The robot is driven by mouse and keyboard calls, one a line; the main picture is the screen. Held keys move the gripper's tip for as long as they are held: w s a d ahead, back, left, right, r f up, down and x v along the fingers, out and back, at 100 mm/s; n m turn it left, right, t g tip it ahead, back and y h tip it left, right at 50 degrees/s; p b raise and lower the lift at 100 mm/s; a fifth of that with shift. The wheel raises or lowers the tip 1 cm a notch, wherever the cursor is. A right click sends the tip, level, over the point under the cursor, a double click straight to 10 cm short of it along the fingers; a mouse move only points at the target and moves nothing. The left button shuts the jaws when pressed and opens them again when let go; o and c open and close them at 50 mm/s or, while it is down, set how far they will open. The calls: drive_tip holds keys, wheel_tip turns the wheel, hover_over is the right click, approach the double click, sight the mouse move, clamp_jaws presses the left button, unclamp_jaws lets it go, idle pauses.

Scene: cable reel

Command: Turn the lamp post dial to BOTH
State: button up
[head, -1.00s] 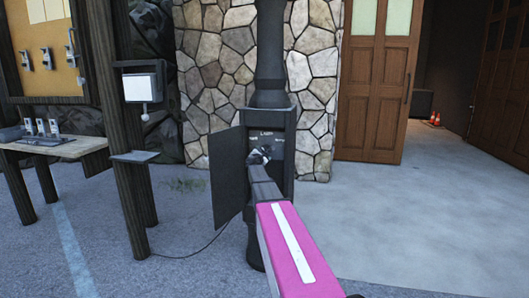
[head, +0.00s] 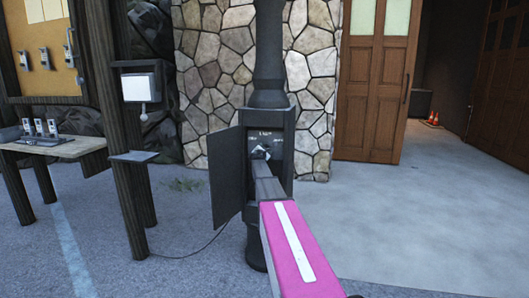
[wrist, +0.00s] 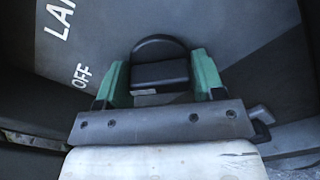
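The lamp post (head: 269,55) is black, with an open box in front of a stone pillar. Inside the box is a dark panel (head: 277,132) with white lettering. In the wrist view the black round dial (wrist: 158,46) with a raised grip bar sits on this panel. Part of the lamp word and OFF (wrist: 81,76) show at the left, tilted; the BOTH mark cannot be read. My gripper (wrist: 161,80) has its green fingers on either side of the bar, seemingly touching it. In the head view my gripper (head: 261,153) reaches into the box and covers the dial.
The box's door (head: 226,175) stands open on the left. A wooden post (head: 118,120) with a white box (head: 141,87) and a workbench (head: 50,148) are further left. The paved floor (head: 390,220) to the right is clear, before an open wooden door (head: 371,80).

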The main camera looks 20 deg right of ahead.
drive_tip(key=shift+m, duration=0.4)
drive_tip(key=m, duration=1.4)
drive_tip(key=shift+m, duration=2.6)
drive_tip(key=o, duration=0.8)
